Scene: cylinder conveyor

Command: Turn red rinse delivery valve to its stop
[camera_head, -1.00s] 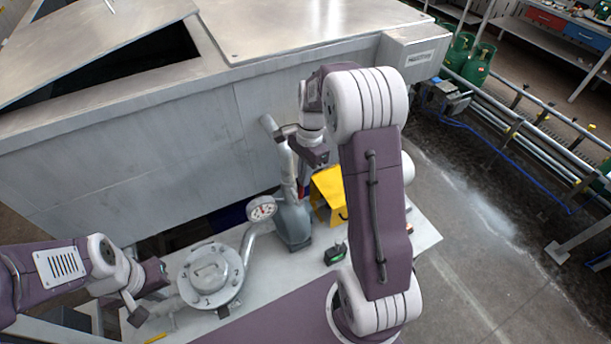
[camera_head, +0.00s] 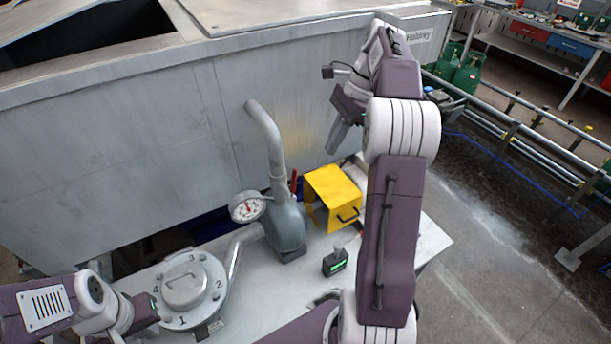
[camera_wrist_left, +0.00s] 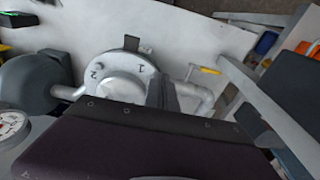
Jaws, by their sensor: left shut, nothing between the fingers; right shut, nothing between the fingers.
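The red valve handle (camera_head: 294,181) shows in the head view as a narrow, upright red piece, just right of the bent grey pipe (camera_head: 271,145) and behind the grey pump body (camera_head: 287,228). Its lower part is hidden. My right gripper (camera_head: 336,142) is shut and empty, raised above and right of the handle, clear of it, in front of the tank wall. My left gripper (camera_head: 151,318) is shut and empty, low at the left beside the round numbered flange (camera_head: 185,287). The left wrist view shows this flange (camera_wrist_left: 122,88) beyond my dark gripper body; the red handle is not seen there.
A yellow box (camera_head: 335,190) stands right of the handle, below my right gripper. A dial gauge (camera_head: 248,207) stands left of the pump. A small black device (camera_head: 336,262) with a green display lies in front. The large grey tank (camera_head: 120,150) walls off the back.

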